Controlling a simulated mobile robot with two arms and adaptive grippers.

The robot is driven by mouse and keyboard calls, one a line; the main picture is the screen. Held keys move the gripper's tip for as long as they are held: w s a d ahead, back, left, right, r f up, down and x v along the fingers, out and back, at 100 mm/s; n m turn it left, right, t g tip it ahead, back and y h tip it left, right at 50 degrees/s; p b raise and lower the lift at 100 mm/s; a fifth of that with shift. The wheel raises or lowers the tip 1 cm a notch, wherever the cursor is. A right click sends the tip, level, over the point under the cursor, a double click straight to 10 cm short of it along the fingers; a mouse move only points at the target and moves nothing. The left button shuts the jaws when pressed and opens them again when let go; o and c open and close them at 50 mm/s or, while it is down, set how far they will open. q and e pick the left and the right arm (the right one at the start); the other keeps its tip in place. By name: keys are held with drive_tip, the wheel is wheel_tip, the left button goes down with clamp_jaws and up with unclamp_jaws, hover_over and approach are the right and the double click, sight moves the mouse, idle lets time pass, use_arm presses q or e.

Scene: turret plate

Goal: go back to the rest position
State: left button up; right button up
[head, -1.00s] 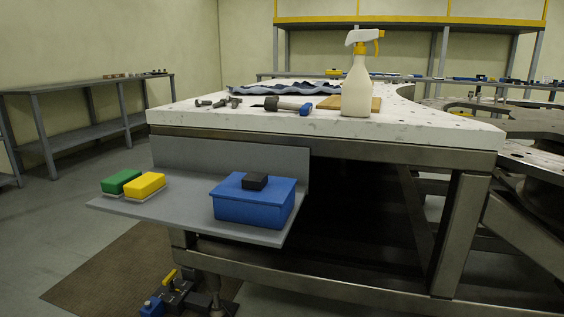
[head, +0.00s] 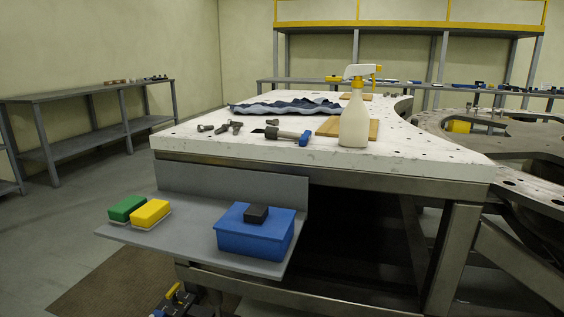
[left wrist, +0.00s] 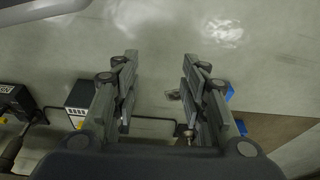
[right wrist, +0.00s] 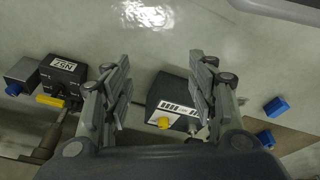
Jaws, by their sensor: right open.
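My left gripper (left wrist: 159,58) shows in the left wrist view with its two fingers apart and nothing between them. My right gripper (right wrist: 160,58) shows in the right wrist view, also open and empty. Both hang over the grey floor, with floor-level equipment seen behind the fingers. Neither gripper shows in the head view, so their place relative to the bench cannot be told from there.
A white-topped bench (head: 420,158) carries a spray bottle (head: 354,118), a blue-handled tool (head: 290,136) and a wavy dark cloth (head: 285,106). Its grey side shelf (head: 185,238) holds a blue box (head: 253,238), a green sponge (head: 127,208) and a yellow sponge (head: 150,212).

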use_arm(q)
drive_tip(key=s+a+f+g+p, duration=0.1)
drive_tip(key=s+p, duration=0.9)
drive_tip(key=p, duration=0.1)
drive_tip(key=s+a+f+g+p, duration=0.1)
drive_tip(key=s+a+f+p, duration=0.1)
drive_tip(key=s+p, duration=0.8)
drive_tip(key=shift+a+f+p, duration=0.2)
drive_tip(key=shift+f+p, duration=0.1)
drive_tip(key=shift+p, duration=0.55)
use_arm(e)
drive_tip(key=s+d+f+g, duration=0.1)
drive_tip(key=s, duration=0.9)
drive_tip(key=s+d+f+g, duration=0.1)
drive_tip(key=s+d+f, duration=0.1)
drive_tip(key=s, duration=0.8)
drive_tip(key=shift+d+f, duration=0.2)
drive_tip(key=shift+f, duration=0.1)
